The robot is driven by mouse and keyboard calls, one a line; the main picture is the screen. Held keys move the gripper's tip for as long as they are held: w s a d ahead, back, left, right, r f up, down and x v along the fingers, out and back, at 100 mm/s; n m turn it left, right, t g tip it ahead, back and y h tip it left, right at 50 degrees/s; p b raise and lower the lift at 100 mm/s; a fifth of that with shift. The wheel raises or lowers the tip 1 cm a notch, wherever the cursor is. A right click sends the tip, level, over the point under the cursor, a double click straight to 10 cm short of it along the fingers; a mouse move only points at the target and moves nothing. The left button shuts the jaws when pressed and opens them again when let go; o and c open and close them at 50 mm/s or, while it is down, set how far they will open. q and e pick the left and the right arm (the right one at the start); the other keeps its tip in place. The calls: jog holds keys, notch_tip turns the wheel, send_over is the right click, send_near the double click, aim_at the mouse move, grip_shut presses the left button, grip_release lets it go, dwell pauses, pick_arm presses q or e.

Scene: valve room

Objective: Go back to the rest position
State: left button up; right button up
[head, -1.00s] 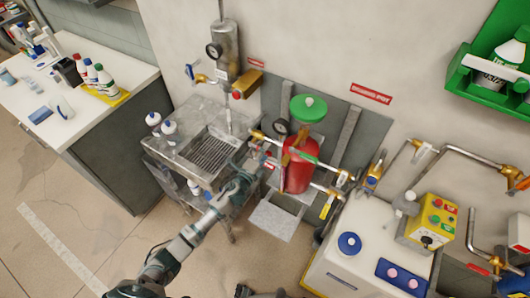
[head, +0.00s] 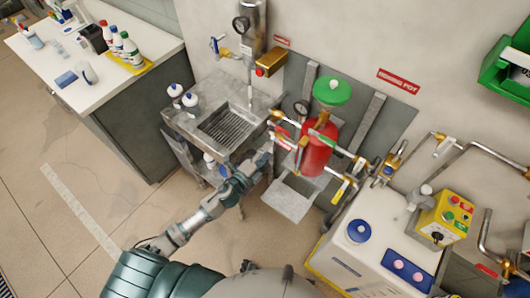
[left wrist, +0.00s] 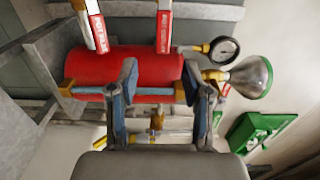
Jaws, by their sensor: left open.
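My left gripper (head: 268,150) reaches from the lower left toward the red dosing pot in the head view. In the left wrist view the left gripper (left wrist: 160,85) is open, its two fingers apart with nothing held between them. The red pot (head: 318,148) with a green funnel on top stands on the wall in front of it. The pot fills the middle of the left wrist view (left wrist: 150,65) behind the fingers. Two red-labelled valve handles (left wrist: 165,28) show above it there. My right gripper is not in view.
A steel sink unit (head: 195,113) stands left of the pot. A white tank (head: 375,232) and a yellow control box (head: 445,217) stand to the right. A white counter (head: 120,72) with bottles is at the upper left. Open floor (head: 90,185) lies left of my arm.

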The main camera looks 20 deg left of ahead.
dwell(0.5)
pick_arm(q)
jog(key=s+a+f+n+g+y, duration=0.2)
jog(key=s+a+f+n, duration=0.15)
jog(key=f, duration=0.65)
jog(key=s+a+f+n+g+y, duration=0.2)
jog(key=s+f+n, duration=0.15)
jog(key=f, duration=0.65)
jog(key=s+a+f+n+g+y, duration=0.2)
jog(key=s+a+f+n+g, duration=0.15)
jog(key=f, duration=0.65)
jog(key=s+d+f+n+g, duration=0.1)
jog(key=s+f+n+g, duration=0.1)
jog(key=s+f, duration=0.5)
jog(key=s+f+n+g, duration=0.3)
jog(key=s+f, duration=0.4)
jog(key=s, duration=0.8)
jog(key=s+d+f+n+g, duration=0.1)
jog(key=s+f+n+g, duration=0.2)
jog(key=s+f, duration=0.4)
jog(key=s+n, duration=0.1)
jog(key=s, duration=0.3)
jog(key=shift+s+d+f, duration=0.15)
jog(key=shift+s+d, duration=0.05)
jog(key=shift+d, duration=0.1)
